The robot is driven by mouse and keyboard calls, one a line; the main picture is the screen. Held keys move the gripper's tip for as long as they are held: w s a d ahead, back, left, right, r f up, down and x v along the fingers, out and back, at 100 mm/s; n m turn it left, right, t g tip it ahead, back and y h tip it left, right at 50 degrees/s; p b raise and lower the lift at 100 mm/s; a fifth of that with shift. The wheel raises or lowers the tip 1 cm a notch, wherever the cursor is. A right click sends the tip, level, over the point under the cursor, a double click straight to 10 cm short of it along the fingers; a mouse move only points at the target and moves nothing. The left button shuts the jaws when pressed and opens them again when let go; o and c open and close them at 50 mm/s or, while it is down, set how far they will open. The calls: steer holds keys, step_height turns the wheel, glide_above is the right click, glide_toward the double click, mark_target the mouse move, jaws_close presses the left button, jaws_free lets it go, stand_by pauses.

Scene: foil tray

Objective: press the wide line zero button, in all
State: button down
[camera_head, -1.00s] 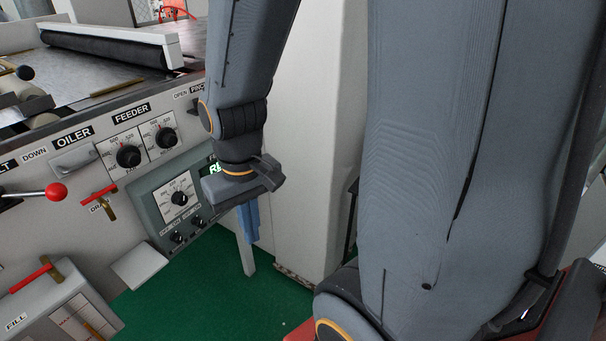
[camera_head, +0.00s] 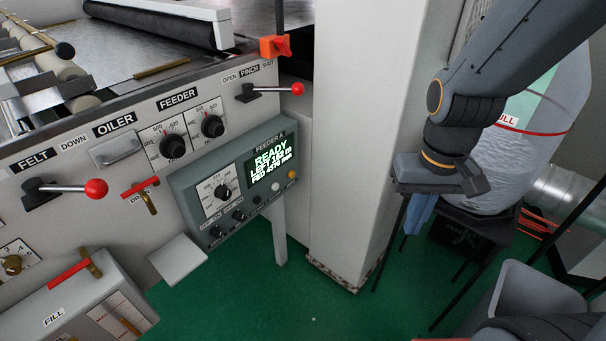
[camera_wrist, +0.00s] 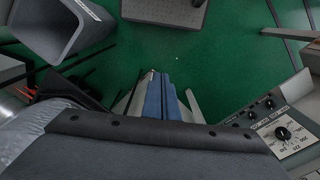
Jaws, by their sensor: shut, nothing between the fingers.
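The grey FEEDER A control panel (camera_head: 181,188) stands at the middle of the head view. Its lit screen (camera_head: 271,166) reads READY, with LEFT and FED lines below. Under the screen are a dark button (camera_head: 257,199), a white button (camera_head: 276,187) and an orange button (camera_head: 292,174). I cannot read which is the line zero button. My gripper (camera_head: 417,218) is shut and empty, pointing down well to the right of the panel. Its blue fingers (camera_wrist: 161,100) are together in the wrist view. There, part of the panel's dial face (camera_wrist: 294,142) shows at the lower right.
A pale machine column (camera_head: 352,150) stands between the panel and my gripper. Red-knobbed levers (camera_head: 296,89) stick out above the panel and at the left. A grey bin (camera_head: 530,285) is at the lower right. Green floor (camera_head: 310,310) lies open below the panel.

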mark_target(292, 174)
steer(key=shift+w, duration=0.1)
steer(key=w+a+f+m+t, duration=0.1)
steer(key=w+f+m+t, duration=0.15)
steer(key=w, duration=0.45)
steer(key=w+a+f+m+t+p, duration=0.1)
steer(key=w+f+m, duration=0.25)
steer(key=w, duration=0.35)
steer(key=w+a+f+m+t, duration=0.15)
steer(key=w+f, duration=0.25)
steer(key=w, duration=0.4)
steer(key=w+a+f+m+y, duration=0.3)
steer(key=a+f+m, duration=0.1)
steer(key=a+f, duration=0.1)
steer(key=w+a+f+m+t+y+p, duration=0.1)
steer(key=w+a+f+m+y, duration=0.2)
steer(key=a+f, duration=0.3)
steer(key=shift+w+a+m+t, duration=0.3)
steer(key=shift+w+a+m, duration=0.1)
steer(key=shift+a+m, duration=0.15)
steer(key=w+a+b, duration=0.2)
steer(key=w+a, duration=0.3)
steer(key=a, duration=0.1)
steer(key=shift+w+a, duration=0.2)
steer(key=shift+a, duration=0.2)
